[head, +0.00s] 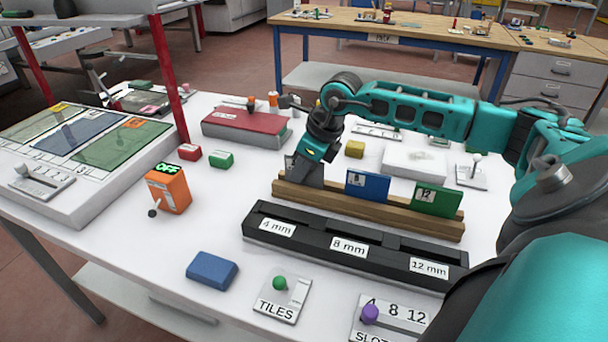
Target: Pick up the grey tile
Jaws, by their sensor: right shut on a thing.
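The grey tile (306,174) stands upright at the left end of the wooden rack (436,225). My right gripper (314,157) comes down on it from above and is shut on its upper part. The tile's lower edge is at the rack, and I cannot tell whether it is clear of the slot. A blue tile (368,187) stands in the middle of the rack and a green tile (437,201) marked 12 stands at the right. My left gripper is not in view.
A black slotted block (347,262) marked 4, 8 and 12 mm lies in front of the rack. A blue block (212,270), an orange box (168,188) reading OFF and a TILES lever plate (283,299) are nearby. A red-topped box (244,126) stands behind. The table's left middle has free room.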

